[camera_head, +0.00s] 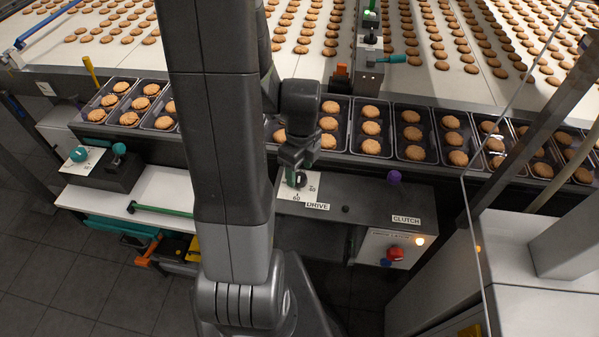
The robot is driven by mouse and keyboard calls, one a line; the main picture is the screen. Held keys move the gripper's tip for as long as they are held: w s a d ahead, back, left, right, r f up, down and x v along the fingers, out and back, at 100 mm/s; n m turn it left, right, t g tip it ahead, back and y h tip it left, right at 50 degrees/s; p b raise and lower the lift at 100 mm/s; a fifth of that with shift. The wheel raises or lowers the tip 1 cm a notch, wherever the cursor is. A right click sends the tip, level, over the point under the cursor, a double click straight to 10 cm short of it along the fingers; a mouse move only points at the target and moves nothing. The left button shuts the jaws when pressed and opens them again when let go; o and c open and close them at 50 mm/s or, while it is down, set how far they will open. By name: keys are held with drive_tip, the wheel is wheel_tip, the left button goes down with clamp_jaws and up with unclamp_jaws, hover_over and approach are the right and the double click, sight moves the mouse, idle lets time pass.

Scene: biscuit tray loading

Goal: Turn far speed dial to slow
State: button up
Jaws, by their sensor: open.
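A dark green dial (297,179) sits on a white scale plate (317,201) on the grey panel by the DRIVE label (317,206). The plate carries small marks, one reading 60. My gripper (293,166) points down right at this dial, open, and hides part of it; I cannot tell if the fingers touch it. The dial's exact setting is not readable. A teal dial (78,154) sits on another white plate at the left, away from my gripper. No visible label says which dial is the far one.
A purple knob (393,177), a CLUTCH label (406,219) and a red button (395,253) are to the right. Behind the panel runs a row of dark trays (396,150) with biscuits. A teal-ended lever (393,59) stands behind. A clear pane edge crosses at right.

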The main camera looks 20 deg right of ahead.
drive_tip(key=shift+f, duration=1)
drive_tip(key=c, duration=1)
